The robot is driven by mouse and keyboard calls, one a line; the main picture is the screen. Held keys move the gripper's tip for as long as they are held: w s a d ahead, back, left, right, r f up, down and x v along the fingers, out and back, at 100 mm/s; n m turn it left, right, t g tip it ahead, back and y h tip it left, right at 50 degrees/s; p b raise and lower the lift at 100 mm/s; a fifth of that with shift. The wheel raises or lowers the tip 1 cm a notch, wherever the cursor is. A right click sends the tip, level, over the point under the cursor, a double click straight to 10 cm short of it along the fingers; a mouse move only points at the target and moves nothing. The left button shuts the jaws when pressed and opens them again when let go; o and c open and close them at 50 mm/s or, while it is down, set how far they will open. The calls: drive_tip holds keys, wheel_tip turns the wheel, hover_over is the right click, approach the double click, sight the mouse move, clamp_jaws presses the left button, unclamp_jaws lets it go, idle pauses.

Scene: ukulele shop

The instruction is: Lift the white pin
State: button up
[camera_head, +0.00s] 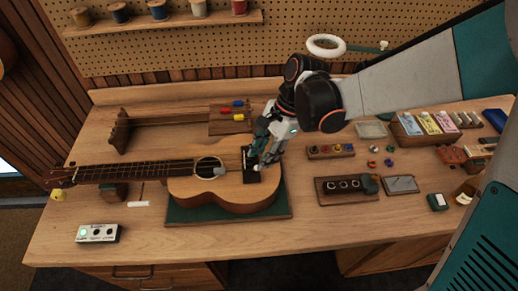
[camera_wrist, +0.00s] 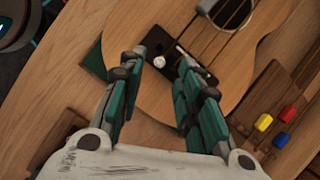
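The ukulele (camera_head: 235,190) lies on its back on a green mat (camera_head: 190,215), its neck pointing left. It also shows in the wrist view (camera_wrist: 255,50), with its dark bridge (camera_wrist: 180,48) across the body. A small white pin (camera_wrist: 159,62) with a rounded head shows at the bridge, between my fingertips. My gripper (camera_wrist: 162,60) is open, with a gap on both sides of the pin.
A rack with red, blue and yellow pieces (camera_head: 232,112) stands behind the ukulele. A pedal-like box (camera_head: 97,233) is at the front left. Small trays (camera_head: 345,190) and parts lie to the right. The front middle of the bench is clear.

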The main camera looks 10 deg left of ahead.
drive_tip(key=shift+b+x, duration=0.3)
drive_tip(key=shift+x, duration=1.35)
